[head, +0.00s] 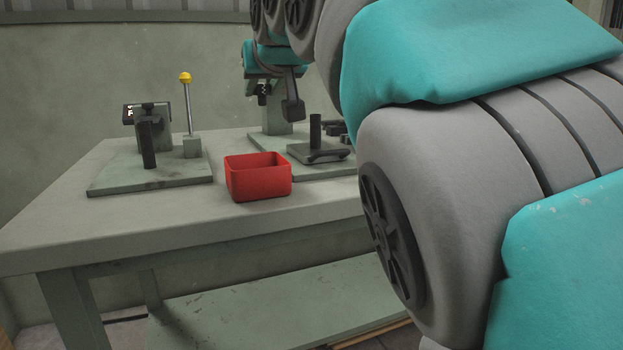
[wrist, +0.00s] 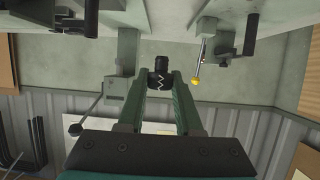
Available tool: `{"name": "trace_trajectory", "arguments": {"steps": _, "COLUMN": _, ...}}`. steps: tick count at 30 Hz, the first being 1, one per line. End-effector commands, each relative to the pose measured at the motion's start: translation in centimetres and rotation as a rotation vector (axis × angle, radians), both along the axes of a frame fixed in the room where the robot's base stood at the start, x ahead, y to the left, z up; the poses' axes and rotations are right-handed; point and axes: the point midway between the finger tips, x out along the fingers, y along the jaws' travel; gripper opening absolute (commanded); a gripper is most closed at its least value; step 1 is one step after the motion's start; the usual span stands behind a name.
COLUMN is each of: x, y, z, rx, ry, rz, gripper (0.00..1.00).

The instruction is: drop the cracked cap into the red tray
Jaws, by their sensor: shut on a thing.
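The cracked cap (wrist: 160,78) is a small black cylinder with a white zigzag line on its side. In the wrist view it sits between the tips of the two green fingers of my gripper (wrist: 161,80), which is shut on it. The red tray (head: 258,190) is an open, square-walled box on the table in the head view, near the front edge. Its inside floor is mostly hidden by the front wall. The tray does not show in the wrist view. In the head view my arm covers the right side, and the cap cannot be made out there.
The grey-green table (head: 130,220) has bare room left of and before the tray. A left plate (head: 150,172) carries a dark post and a rod with a yellow ball (head: 185,78). Behind and right of the tray stands a black post fixture (head: 317,145).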

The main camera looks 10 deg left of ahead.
Motion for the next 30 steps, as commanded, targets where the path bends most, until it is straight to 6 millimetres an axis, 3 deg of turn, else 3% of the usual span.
{"name": "trace_trajectory", "arguments": {"steps": 13, "x": -0.1, "y": 0.0, "z": -4.9, "rx": -0.001, "ry": 0.002, "rz": 0.000, "gripper": 0.00}}
{"name": "trace_trajectory", "arguments": {"steps": 24, "x": 0.0, "y": 0.0, "z": -5.4, "rx": 0.000, "ry": 0.000, "rz": 0.000, "gripper": 0.00}}
{"name": "trace_trajectory", "arguments": {"steps": 25, "x": 0.0, "y": 0.0, "z": -5.4, "rx": 0.000, "ry": 0.000, "rz": 0.000, "gripper": 0.36}}
{"name": "trace_trajectory", "arguments": {"steps": 30, "x": 0.0, "y": 0.0, "z": -5.4, "rx": 0.000, "ry": 0.000, "rz": 0.000, "gripper": 0.55}}
